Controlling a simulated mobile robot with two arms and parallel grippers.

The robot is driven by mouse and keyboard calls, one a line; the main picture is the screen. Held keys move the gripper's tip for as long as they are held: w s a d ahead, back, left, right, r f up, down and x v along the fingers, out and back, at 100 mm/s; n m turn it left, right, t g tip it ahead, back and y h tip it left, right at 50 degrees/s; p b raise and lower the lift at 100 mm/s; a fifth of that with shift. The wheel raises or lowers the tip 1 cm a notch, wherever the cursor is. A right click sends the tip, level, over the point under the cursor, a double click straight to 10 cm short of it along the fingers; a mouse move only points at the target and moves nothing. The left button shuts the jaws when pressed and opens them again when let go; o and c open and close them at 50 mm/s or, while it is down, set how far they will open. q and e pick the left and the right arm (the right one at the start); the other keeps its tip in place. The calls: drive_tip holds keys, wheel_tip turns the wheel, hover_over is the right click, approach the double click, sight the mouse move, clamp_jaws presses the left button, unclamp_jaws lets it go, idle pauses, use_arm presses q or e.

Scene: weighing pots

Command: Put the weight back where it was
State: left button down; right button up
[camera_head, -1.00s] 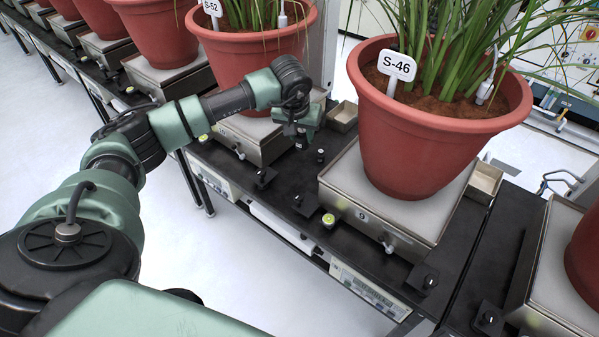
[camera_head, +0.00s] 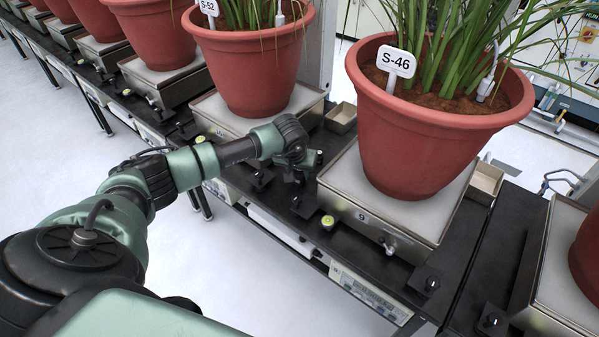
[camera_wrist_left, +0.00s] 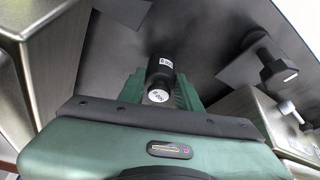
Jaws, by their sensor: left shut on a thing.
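The weight (camera_wrist_left: 160,72) is a small black cylinder with white labels, seen in the left wrist view. My left gripper (camera_wrist_left: 160,90) is shut on it, with a green finger on each side. In the head view my left gripper (camera_head: 303,168) is low over the black bench top, between the scales of S-52 and S-46. The weight is not clear there, as the gripper and dark bench hide it. I cannot tell whether it touches the bench. My right gripper is not in view.
The S-46 pot (camera_head: 418,130) stands on its scale (camera_head: 335,170) just right of the gripper. The S-52 pot (camera_head: 247,65) stands behind left. A metal tray (camera_head: 341,118) lies beyond. A yellow-green level (camera_head: 328,222) and small black brackets line the bench front.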

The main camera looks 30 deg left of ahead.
use_arm(q)
drive_tip(key=shift+r, duration=0.2)
drive_tip(key=shift+f, duration=0.1)
drive_tip(key=c, duration=1)
unclamp_jaws()
drive_tip(key=shift+o, duration=0.2)
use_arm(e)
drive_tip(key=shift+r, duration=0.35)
use_arm(q)
drive_tip(key=p+v, duration=0.1)
drive_tip(key=v, duration=1.1)
drive_tip(key=shift+p, duration=0.4)
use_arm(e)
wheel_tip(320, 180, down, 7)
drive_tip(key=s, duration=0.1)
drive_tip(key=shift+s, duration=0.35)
use_arm(q)
drive_tip(key=shift+s, duration=0.1)
